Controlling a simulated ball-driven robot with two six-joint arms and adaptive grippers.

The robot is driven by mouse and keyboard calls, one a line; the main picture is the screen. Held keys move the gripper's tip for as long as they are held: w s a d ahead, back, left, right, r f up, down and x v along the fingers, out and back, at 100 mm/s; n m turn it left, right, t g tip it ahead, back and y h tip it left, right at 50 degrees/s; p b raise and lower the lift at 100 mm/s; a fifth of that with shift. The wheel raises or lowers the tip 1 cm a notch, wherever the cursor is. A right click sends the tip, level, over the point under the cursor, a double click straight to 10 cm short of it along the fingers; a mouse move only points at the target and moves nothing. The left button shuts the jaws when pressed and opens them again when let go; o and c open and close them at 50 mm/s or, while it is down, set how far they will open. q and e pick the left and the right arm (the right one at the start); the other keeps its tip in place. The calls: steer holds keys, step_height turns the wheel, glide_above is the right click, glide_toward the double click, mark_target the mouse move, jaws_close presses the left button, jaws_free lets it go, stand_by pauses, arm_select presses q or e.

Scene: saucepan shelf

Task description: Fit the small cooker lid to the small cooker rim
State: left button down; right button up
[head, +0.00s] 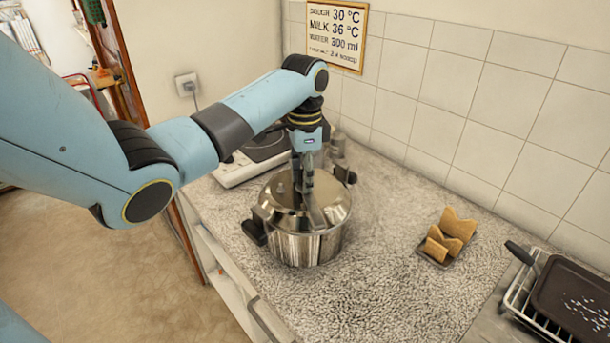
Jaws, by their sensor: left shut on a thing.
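The small cooker (303,248) is a shiny steel pot with black side handles, upright on the speckled worktop. The small cooker lid (335,203) is a steel disc at the top of the pot, over its rim. I cannot tell whether it sits fully on the rim or slightly above it. My left gripper (308,202) points down from above and is shut on the lid near its middle. The fingers hide the part they hold. My right gripper is out of view.
A hob (235,172) lies behind the cooker. A small dark holder with tan pieces (457,228) stands to the right. A rack with a dark tray (575,300) is at the far right. The worktop (390,280) between is clear. A tiled wall (480,110) bounds the back.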

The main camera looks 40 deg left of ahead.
arm_select(q)
steer(key=shift+f, duration=0.1)
stand_by(0.5)
steer(key=c, duration=0.9)
jaws_free()
steer(key=shift+o, duration=0.2)
step_height(320, 180, up, 7)
steer(key=shift+r, duration=0.2)
